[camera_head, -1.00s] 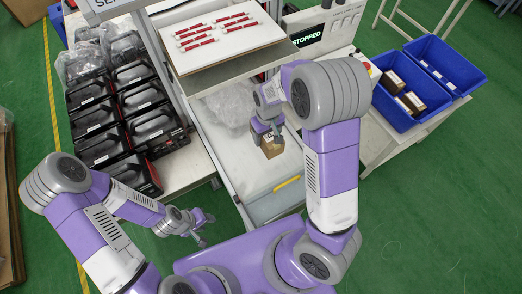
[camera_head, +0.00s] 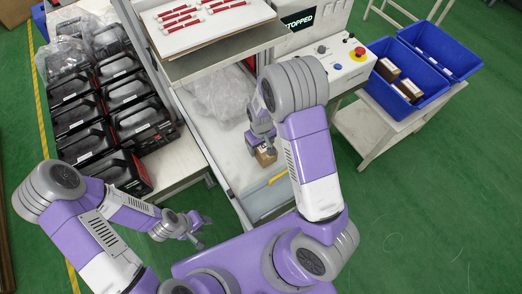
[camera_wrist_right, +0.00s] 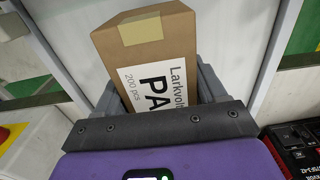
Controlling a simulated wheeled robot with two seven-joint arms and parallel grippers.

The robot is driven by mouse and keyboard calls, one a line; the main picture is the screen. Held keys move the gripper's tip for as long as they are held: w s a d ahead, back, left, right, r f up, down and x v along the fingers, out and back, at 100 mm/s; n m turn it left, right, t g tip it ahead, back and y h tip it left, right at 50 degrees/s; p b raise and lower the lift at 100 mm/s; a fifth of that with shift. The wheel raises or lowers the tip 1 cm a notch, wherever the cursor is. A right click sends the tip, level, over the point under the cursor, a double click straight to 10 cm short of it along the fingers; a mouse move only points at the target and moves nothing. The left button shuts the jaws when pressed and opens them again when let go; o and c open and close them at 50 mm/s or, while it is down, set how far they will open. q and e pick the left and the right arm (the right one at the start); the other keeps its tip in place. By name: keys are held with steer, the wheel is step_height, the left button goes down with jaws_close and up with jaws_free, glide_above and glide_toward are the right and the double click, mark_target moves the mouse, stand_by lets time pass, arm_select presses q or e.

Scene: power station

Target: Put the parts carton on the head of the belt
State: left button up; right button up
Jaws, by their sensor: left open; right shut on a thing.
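The brown parts carton (camera_head: 266,157) is in my right gripper (camera_head: 262,142), over the white belt (camera_head: 232,165) and close to the yellow strip across its near end. In the right wrist view the carton (camera_wrist_right: 150,50) sits between the two grey fingers, its white label partly hidden by the gripper body. I cannot tell whether the carton touches the belt. My left gripper (camera_head: 194,230) is open and empty, low to the left of the belt's near end.
Black tool cases (camera_head: 110,115) stand on a bench left of the belt. A shelf with red items (camera_head: 205,25) overhangs the belt, with clear plastic wrap (camera_head: 215,95) below. A control panel (camera_head: 340,60) and blue bins (camera_head: 405,85) stand right. A display (camera_head: 298,20) reads STOPPED.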

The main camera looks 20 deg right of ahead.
step_height(320, 180, down, 3)
steer(key=shift+s+r+b, duration=0.1)
steer(key=shift+r+b, duration=0.1)
steer(key=shift+b, duration=0.1)
steer(key=shift+f, duration=0.3)
steer(key=shift+f, duration=0.15)
steer(key=o, duration=1.3)
